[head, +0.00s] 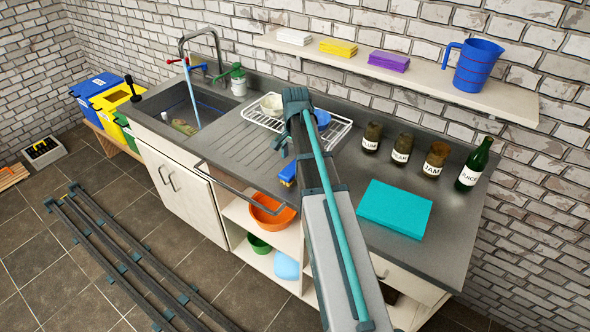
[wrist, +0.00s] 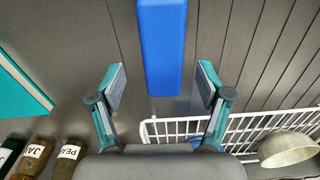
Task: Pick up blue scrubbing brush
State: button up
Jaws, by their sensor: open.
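The blue scrubbing brush (head: 288,173) lies near the front of the counter, left of my arm in the head view. A bit of yellow shows at its underside there. In the wrist view the brush (wrist: 162,45) is a plain blue block at the top centre, running off the upper edge. My gripper (wrist: 160,84) is open, with one finger on each side of the brush's line. The brush's near end lies between and slightly beyond the fingertips in the picture, with gaps on both sides. The height between them is hard to tell.
A white wire dish rack (head: 342,130) with a pale bowl (head: 272,104) stands behind the brush, close to my gripper in the wrist view. A turquoise box (head: 395,208), several jars (head: 401,148) and a green bottle (head: 475,165) stand to the right. The ribbed drainboard (head: 225,150) is clear.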

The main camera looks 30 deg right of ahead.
aim_at(295, 166)
jog(key=shift+w+f+p, duration=0.15)
jog(key=shift+f+p, duration=0.95)
jog(key=shift+f, duration=1.55)
jog(key=c, duration=1.3)
jog(key=shift+r, duration=0.2)
jog(key=shift+r, duration=0.55)
jog(key=a+r+b, duration=0.1)
jog(key=r, duration=0.1)
jog(key=s+a+r+b, duration=0.1)
jog(key=r, duration=0.1)
jog(key=s+a+r+b, duration=0.1)
jog(key=a+r, duration=0.1)
jog(key=shift+s+r, duration=0.2)
jog(key=shift+r, duration=0.2)
jog(key=s+a+r, duration=0.1)
jog(key=a, duration=0.1)
jog(key=s+a+r+b, duration=0.1)
jog(key=s+a+r, duration=0.1)
jog(key=a, duration=0.1)
jog(key=s+a+r+b, duration=0.1)
jog(key=a, duration=0.2)
jog(key=shift+s+r, duration=0.4)
